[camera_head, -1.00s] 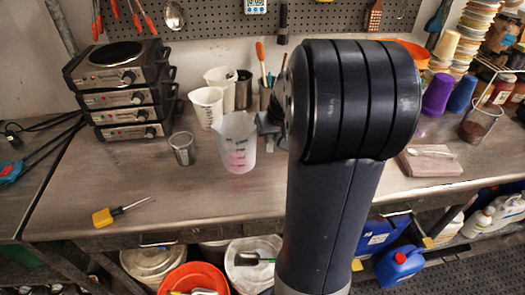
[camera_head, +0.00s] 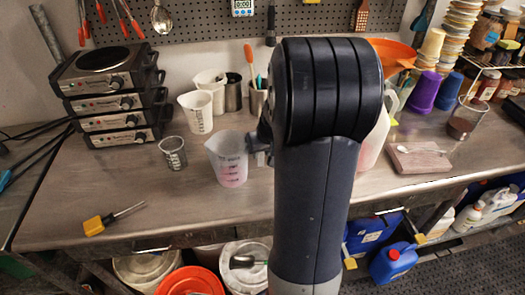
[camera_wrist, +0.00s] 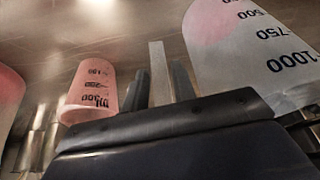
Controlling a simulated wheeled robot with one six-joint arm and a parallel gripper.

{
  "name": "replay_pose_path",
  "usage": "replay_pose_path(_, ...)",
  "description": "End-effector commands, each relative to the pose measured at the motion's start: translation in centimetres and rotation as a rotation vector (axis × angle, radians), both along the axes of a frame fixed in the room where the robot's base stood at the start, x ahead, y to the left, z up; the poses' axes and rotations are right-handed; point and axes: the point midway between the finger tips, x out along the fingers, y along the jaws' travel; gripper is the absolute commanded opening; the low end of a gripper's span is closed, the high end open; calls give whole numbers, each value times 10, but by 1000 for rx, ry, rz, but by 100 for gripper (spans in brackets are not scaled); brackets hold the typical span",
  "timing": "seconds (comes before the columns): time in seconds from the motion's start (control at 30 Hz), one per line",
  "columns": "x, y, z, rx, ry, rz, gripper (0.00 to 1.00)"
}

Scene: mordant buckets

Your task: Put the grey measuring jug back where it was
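A translucent greyish measuring jug (camera_head: 228,162) with pink graduation marks and a pink tint low down is upright at mid-table in the head view. I take it for the grey measuring jug. My gripper (camera_head: 261,149) is at its right side, partly hidden by my arm, and seems shut on it. I cannot tell whether its base touches the table. A small grey graduated beaker (camera_head: 173,153) stands to its left. In the wrist view, my dark fingers (camera_wrist: 161,85) flank a narrow pale strip, with a pink-tinted cup (camera_wrist: 90,95) beside them.
White jugs (camera_head: 197,112) and a metal cup stand behind. In the wrist view, a large jug marked 1000 (camera_wrist: 255,50) is close on the right. Stacked hotplates (camera_head: 115,95) are at the back left.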

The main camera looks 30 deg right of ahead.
Motion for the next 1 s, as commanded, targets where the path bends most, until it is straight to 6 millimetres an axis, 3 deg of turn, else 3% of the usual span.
replay_pose_path(0.1,0,0,0,0,0,0,34)
replay_pose_path(0.47,-1,0,7,-1,-2,0,34)
replay_pose_path(1.0,-38,3,95,-3,-4,-1,34)
